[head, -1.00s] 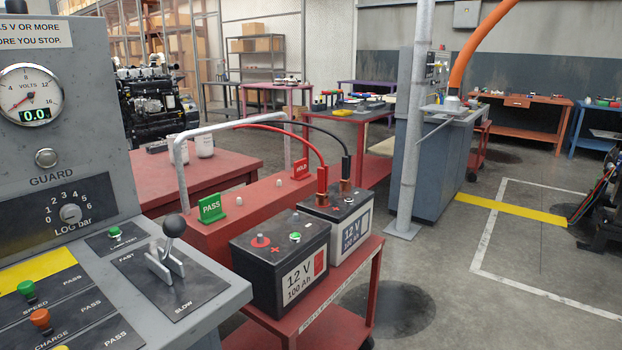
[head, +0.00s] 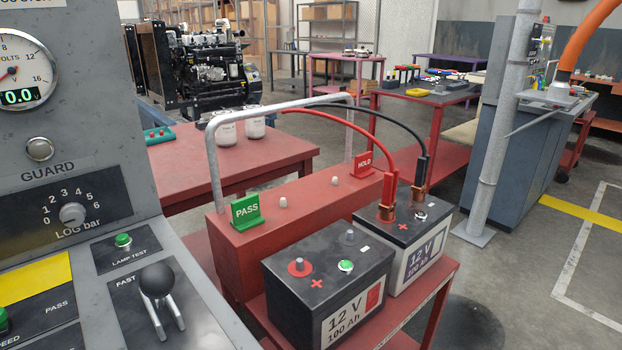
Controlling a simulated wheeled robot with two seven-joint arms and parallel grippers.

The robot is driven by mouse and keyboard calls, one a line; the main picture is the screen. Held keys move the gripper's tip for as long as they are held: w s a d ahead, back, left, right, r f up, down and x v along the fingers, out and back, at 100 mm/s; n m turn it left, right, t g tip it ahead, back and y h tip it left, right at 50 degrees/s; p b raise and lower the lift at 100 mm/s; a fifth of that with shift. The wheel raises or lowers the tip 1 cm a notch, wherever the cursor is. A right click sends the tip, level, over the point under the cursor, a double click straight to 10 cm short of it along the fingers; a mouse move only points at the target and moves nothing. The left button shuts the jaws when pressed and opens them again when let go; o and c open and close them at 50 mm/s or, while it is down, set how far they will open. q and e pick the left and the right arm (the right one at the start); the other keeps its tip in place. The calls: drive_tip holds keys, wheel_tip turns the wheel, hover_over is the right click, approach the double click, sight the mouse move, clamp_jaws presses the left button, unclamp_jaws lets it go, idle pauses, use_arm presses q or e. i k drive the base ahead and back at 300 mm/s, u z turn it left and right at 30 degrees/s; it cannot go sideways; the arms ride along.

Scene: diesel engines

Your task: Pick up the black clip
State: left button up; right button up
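The black clip (head: 421,170) stands upright at the end of a black cable, on a terminal of the rear 12 V battery (head: 405,240). A red clip (head: 389,193) stands just left of it on the same battery, at the end of a red cable. Both clips have copper-coloured jaws at the bottom. Neither of my grippers shows in the head view.
The batteries sit on a red cart (head: 437,310) with a grey handle, a green PASS sign (head: 245,211) and a red HOLD sign (head: 362,164). A front battery (head: 330,280) stands nearer. A grey control console (head: 75,130) fills the left. A grey post (head: 500,120) stands right of the cart.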

sight(418, 190)
drive_tip(key=z, duration=4.05)
drive_tip(key=i, duration=0.15)
drive_tip(key=u, duration=2.8)
drive_tip(key=i, duration=1.7)
drive_tip(key=u, duration=0.3)
